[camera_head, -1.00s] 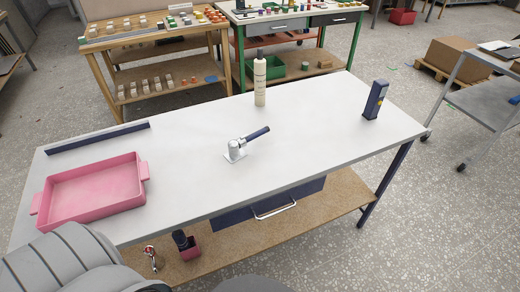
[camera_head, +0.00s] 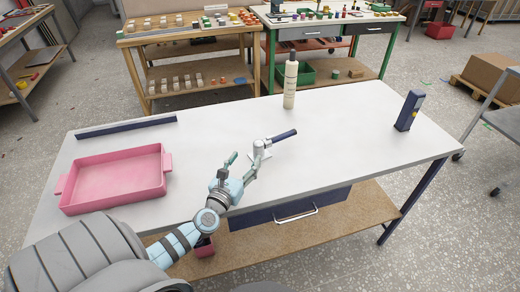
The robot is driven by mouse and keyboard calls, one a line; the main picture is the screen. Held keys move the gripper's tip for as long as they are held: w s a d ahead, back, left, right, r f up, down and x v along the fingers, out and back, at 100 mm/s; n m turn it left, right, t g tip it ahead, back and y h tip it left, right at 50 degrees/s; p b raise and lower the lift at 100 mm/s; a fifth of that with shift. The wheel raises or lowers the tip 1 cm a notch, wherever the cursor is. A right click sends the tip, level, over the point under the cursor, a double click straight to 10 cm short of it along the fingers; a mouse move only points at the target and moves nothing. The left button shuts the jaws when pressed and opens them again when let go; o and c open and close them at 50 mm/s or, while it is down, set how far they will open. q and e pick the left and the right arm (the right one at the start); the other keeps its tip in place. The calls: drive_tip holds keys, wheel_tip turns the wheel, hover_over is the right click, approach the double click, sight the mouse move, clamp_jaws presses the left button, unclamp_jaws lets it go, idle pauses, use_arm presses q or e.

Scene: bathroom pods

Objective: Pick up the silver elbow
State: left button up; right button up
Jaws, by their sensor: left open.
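A silver upright piece (camera_head: 259,149), which looks like the elbow, stands on a small pale plate near the middle of the white table (camera_head: 340,130). A dark blue bar (camera_head: 284,136) extends from it to the right. My left gripper (camera_head: 243,162) is open just in front and to the left of the silver piece. One finger points up at the left; the other reaches close beside the piece and partly overlaps its plate. I cannot tell whether they touch. Nothing shows between the fingers. My right gripper is not in view.
A pink tray (camera_head: 70,206) lies at the table's left, with a dark blue strip (camera_head: 127,126) behind it. A cream bottle (camera_head: 290,85) stands at the back, and a dark blue box (camera_head: 409,111) stands at the right. The table's right half is largely clear.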

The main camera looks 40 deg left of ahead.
sight(256, 147)
use_arm(q)
drive_tip(key=x, duration=0.2)
drive_tip(key=b+x, duration=0.1)
drive_tip(key=x, duration=0.5)
drive_tip(key=shift+d+f, duration=0.25)
drive_tip(key=shift+f, duration=0.15)
drive_tip(key=shift+r, duration=0.1)
clamp_jaws()
